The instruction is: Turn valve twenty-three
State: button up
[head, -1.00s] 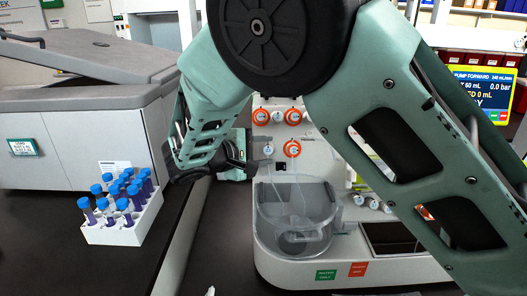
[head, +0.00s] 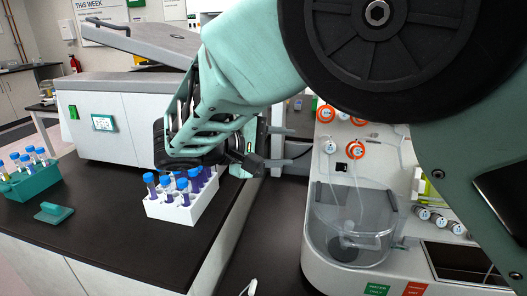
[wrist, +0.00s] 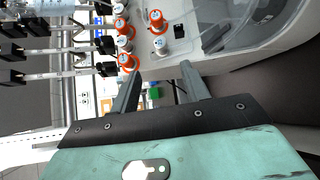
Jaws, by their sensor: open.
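The cell processor's front panel carries orange valve knobs, one at the upper left (head: 326,114) and one lower right (head: 355,150), with a white knob (head: 330,147) between. The wrist view shows orange knobs (wrist: 158,20) and white knobs (wrist: 160,45) at the top, just beyond the fingertips. Their numbers are too small to read, so I cannot tell which is valve twenty-three. My gripper (head: 284,147) is open and empty, left of the panel. In the wrist view its two fingers (wrist: 160,80) point toward the knobs, touching none.
A clear round tub (head: 350,225) stands in front of the panel, with tubing above it. A white rack (head: 180,211) of blue-capped tubes is below my gripper on the black bench. A green rack (head: 33,180) sits far left. My arm hides much of the right.

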jog(key=shift+v, duration=2.3)
